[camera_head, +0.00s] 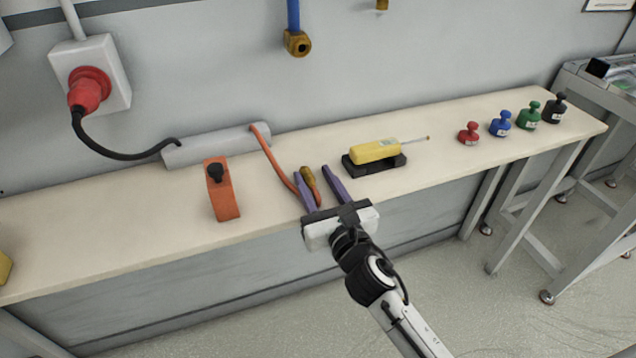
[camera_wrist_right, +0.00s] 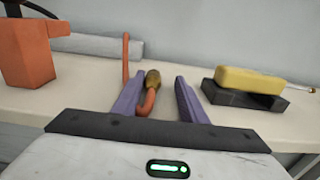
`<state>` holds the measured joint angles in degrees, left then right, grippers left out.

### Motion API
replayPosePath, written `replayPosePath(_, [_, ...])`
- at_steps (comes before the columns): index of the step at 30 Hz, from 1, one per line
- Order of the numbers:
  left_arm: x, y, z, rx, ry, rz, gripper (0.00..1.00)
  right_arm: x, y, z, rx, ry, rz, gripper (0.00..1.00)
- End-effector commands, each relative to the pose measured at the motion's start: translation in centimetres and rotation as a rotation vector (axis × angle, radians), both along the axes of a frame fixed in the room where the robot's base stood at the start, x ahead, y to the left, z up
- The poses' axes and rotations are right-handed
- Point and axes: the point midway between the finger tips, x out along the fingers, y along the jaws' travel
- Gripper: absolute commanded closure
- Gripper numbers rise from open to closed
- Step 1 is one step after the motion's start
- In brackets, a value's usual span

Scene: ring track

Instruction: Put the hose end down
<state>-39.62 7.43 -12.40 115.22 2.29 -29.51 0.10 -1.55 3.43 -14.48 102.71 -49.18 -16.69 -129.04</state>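The orange hose (camera_head: 276,160) runs from a grey cylinder (camera_head: 215,146) on the bench toward my right gripper. Its brass hose end (camera_head: 309,177) lies between the two purple fingers of my right gripper (camera_head: 312,171), closer to the left finger. In the right wrist view, the hose end (camera_wrist_right: 153,79) has a clear gap to the right finger. The right gripper (camera_wrist_right: 155,82) is open at the bench's front edge. Whether the hose end touches the left finger or rests fully on the bench cannot be told. My left gripper is not in view.
An orange bracket with a black knob (camera_head: 222,195) stands left of the gripper. A yellow device (camera_head: 376,150) on a black base (camera_head: 374,165) sits to the right. Several coloured weights (camera_head: 500,126) stand farther right. A blue hose with a brass fitting (camera_head: 297,42) hangs above.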

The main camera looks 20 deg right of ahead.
Motion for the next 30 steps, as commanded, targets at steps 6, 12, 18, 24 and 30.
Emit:
replayPosePath(6, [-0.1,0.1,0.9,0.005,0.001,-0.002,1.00,-0.9,0.0,1.1,0.001,0.003,0.000,0.61])
replayPosePath(12, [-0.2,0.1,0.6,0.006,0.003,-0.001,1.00,-5.6,-0.2,1.0,0.001,0.003,0.000,0.61])
replayPosePath(18, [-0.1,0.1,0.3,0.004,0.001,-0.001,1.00,-9.6,-0.4,1.0,0.001,0.002,-0.001,0.61])
replayPosePath(24, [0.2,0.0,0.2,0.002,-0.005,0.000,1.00,-11.6,-0.4,1.1,0.003,0.000,-0.001,0.61])
replayPosePath(30, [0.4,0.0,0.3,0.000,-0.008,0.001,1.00,-12.7,-0.7,-1.2,0.250,0.075,-0.013,0.61])
